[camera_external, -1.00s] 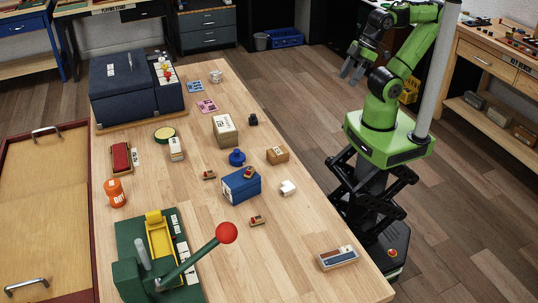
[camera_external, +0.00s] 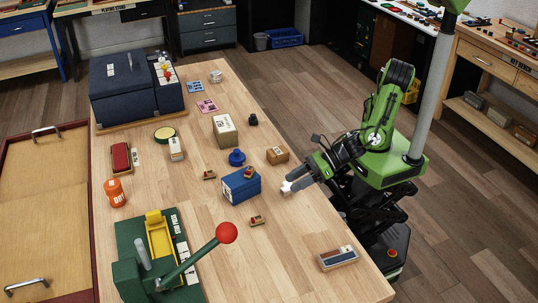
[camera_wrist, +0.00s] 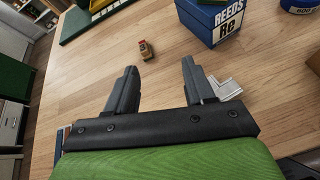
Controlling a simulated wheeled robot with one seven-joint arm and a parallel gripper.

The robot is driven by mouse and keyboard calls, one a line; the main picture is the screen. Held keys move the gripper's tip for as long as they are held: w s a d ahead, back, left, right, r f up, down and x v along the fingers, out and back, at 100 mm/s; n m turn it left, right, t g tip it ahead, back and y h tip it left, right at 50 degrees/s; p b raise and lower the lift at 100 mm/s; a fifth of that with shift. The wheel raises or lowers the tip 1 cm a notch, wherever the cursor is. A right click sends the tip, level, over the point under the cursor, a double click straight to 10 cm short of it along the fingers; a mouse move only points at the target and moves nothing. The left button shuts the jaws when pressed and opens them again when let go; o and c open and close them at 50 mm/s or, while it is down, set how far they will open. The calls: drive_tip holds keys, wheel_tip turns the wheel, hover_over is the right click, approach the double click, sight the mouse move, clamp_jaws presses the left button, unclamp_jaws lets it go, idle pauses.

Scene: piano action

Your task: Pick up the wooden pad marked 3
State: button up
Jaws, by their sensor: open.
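Small wooden pads with red tops lie about: one on the near table (camera_external: 256,221), one left of the blue box (camera_external: 209,175), and one on top of the blue box (camera_external: 249,172). I cannot read their numbers. The near pad also shows in the wrist view (camera_wrist: 146,49), beyond and between my fingertips. My gripper (camera_wrist: 157,80) is open with nothing between its fingers. In the external view my gripper (camera_external: 289,185) is over the table's right side, beside the white piece, right of the near pad.
The blue box (camera_wrist: 212,22) stands close beyond my right finger. A white piece (camera_wrist: 228,89) lies beside that finger. A green press with a red-knobbed lever (camera_external: 190,262) stands near left. A wooden block (camera_external: 277,155) and a small case (camera_external: 338,258) are on the right.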

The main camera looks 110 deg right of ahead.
drive_tip(key=a+n, duration=0.1)
drive_tip(key=a+f+n+y, duration=0.1)
drive_tip(key=shift+s+a+f+n+t, duration=0.1)
drive_tip(key=shift+a+f+n+t, duration=0.1)
drive_tip(key=shift+a+n+t, duration=0.1)
drive_tip(key=shift+w+a+f+n, duration=0.1)
drive_tip(key=shift+w+a+n, duration=0.1)
drive_tip(key=shift+n, duration=0.1)
drive_tip(key=b, duration=0.2)
approach(256, 218)
drive_tip(key=x, duration=0.4)
drive_tip(key=shift+w+d, duration=0.2)
drive_tip(key=shift+d, duration=0.05)
drive_tip(key=b+x, duration=0.2)
drive_tip(key=x, duration=0.3)
drive_tip(key=shift+a+f, duration=0.2)
drive_tip(key=shift+f, duration=0.05)
drive_tip(key=shift+r, duration=0.15)
clamp_jaws()
